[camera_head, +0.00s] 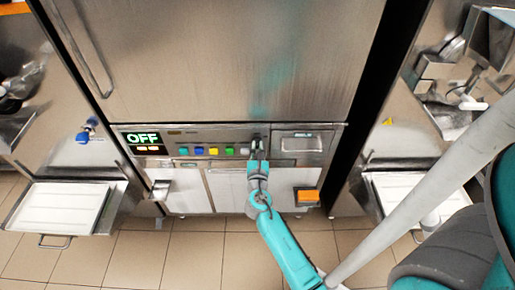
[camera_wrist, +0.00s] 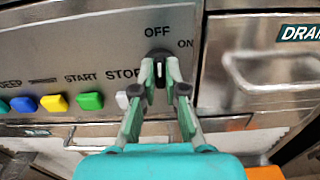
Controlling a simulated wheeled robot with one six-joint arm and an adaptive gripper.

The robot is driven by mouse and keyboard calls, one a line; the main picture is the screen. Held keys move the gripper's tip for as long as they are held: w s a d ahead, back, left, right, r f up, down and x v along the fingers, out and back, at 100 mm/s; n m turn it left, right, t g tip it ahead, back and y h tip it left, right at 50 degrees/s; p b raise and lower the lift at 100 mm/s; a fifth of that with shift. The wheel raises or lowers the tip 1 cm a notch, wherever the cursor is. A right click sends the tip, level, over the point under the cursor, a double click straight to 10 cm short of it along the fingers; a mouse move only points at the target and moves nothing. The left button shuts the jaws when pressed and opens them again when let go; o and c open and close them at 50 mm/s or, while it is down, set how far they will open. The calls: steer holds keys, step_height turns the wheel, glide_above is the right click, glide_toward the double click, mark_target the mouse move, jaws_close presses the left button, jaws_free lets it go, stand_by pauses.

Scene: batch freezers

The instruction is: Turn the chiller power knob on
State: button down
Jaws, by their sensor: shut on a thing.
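The chiller power knob (camera_wrist: 157,55) is a small dark knob on the steel control panel (camera_head: 190,133), with OFF printed above it and ON to its upper right. My gripper (camera_wrist: 160,70) has its two fingers closed around the knob from either side, hiding most of it, so its exact angle is hard to read. In the head view my gripper (camera_head: 258,150) reaches up to the right part of the panel. The display (camera_head: 142,139) at the panel's left end reads OFF in green.
A row of coloured buttons, including a yellow one (camera_wrist: 54,103) and a white STOP one (camera_wrist: 123,99), lies left of the knob. A drawer with a handle (camera_wrist: 275,75) is to its right. An orange block (camera_head: 307,196) sits lower right. Tiled floor is in front.

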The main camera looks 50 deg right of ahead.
steer(key=shift+s+d+f+m, duration=0.1)
steer(key=shift+s+m, duration=0.05)
steer(key=shift+m, duration=4.2)
steer(key=shift+s+d+f+m, duration=0.1)
steer(key=shift+m, duration=4.25)
steer(key=c, duration=1.2)
jaws_free()
